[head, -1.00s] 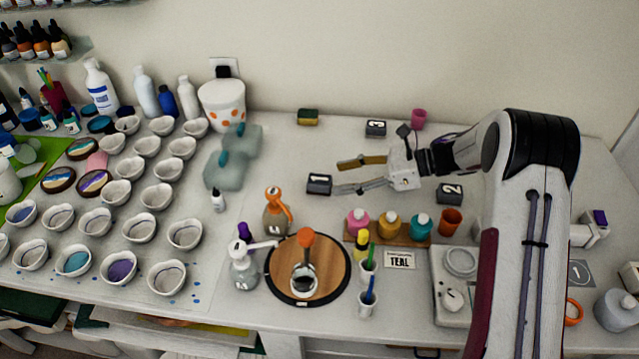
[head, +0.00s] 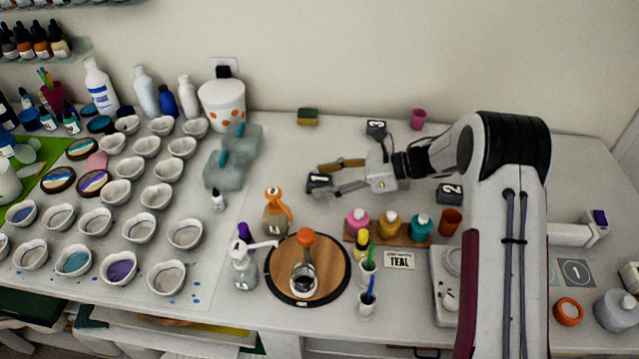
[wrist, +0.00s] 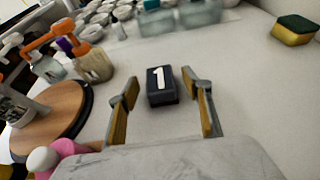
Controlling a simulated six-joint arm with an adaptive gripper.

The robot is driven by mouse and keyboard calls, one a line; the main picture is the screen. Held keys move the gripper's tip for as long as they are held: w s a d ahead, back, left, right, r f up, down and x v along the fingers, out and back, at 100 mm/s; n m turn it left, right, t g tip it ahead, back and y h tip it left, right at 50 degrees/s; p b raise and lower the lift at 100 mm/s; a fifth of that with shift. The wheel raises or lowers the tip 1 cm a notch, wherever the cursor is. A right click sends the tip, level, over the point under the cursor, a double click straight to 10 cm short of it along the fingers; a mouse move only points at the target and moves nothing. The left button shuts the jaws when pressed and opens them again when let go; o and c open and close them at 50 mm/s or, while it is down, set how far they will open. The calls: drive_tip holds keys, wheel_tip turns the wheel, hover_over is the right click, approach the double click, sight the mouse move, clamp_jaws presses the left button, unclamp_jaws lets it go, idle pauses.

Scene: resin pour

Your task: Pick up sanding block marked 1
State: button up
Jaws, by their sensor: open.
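The sanding block marked 1 (head: 318,180) is a small dark block with a white 1 on its top. It lies on the white table, and in the wrist view it sits (wrist: 161,87) ahead, between the lines of my two fingers. My gripper (head: 336,178) is open, with its fingertips on either side of the block's near end in the head view. In the wrist view my gripper's fingers (wrist: 162,95) stand apart with a gap to the block on each side. In the head view the fingers partly cover the block.
Blocks marked 3 (head: 376,128) and 2 (head: 449,193) lie behind and right. A sponge (head: 307,117) is at the back. An orange-topped bottle (head: 277,215) and a round wooden board (head: 335,262) are in front.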

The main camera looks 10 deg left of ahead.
drive_tip(key=shift+a+f, duration=0.25)
drive_tip(key=shift+a, duration=0.4)
drive_tip(key=c, duration=1.2)
